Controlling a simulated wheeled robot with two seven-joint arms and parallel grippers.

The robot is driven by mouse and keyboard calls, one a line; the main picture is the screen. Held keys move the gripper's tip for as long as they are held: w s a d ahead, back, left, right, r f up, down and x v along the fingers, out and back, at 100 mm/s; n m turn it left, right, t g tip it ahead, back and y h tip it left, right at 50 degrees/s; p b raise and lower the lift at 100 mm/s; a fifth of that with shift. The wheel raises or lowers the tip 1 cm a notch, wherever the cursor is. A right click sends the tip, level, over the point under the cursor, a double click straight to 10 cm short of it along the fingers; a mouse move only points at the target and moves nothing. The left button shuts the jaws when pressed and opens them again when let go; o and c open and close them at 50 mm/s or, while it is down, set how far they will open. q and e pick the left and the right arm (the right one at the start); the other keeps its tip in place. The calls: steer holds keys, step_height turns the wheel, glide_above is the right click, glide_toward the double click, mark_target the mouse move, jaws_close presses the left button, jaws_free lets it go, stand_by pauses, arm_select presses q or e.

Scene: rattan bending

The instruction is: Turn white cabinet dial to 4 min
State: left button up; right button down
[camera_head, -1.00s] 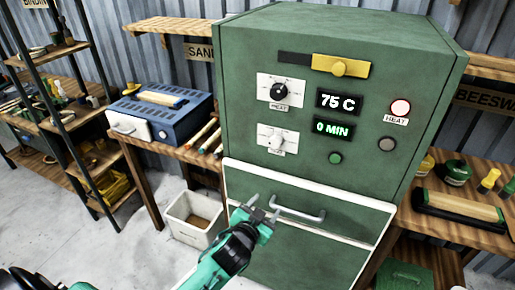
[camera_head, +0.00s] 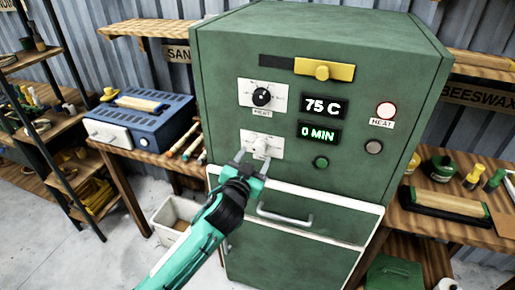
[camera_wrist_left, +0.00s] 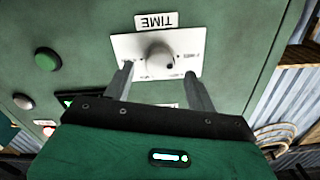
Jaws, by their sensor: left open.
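The white time dial (camera_head: 260,145) sits on a white plate on the front of the green cabinet (camera_head: 330,60), below the black heat dial (camera_head: 261,96). The display (camera_head: 319,132) beside it reads 0 MIN, and the one above reads 75 C. My left gripper (camera_head: 253,158) is open with its fingertips close at the lower part of the time plate. In the left wrist view the time dial (camera_wrist_left: 160,57) shows upside down, just beyond and between the two open fingers (camera_wrist_left: 158,82). I cannot tell if they touch it. My right gripper is out of view.
A curved handle (camera_head: 285,214) sticks out from the cabinet door below the dials. A green button (camera_head: 321,162) and a yellow slider (camera_head: 322,70) are on the panel. A blue box (camera_head: 145,118) stands on the left bench.

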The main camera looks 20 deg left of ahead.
mark_target(258, 151)
arm_select(q)
steer(key=w, duration=0.3)
steer(key=shift+d, duration=0.1)
steer(key=shift+w+p, duration=0.3)
steer(key=c, duration=1)
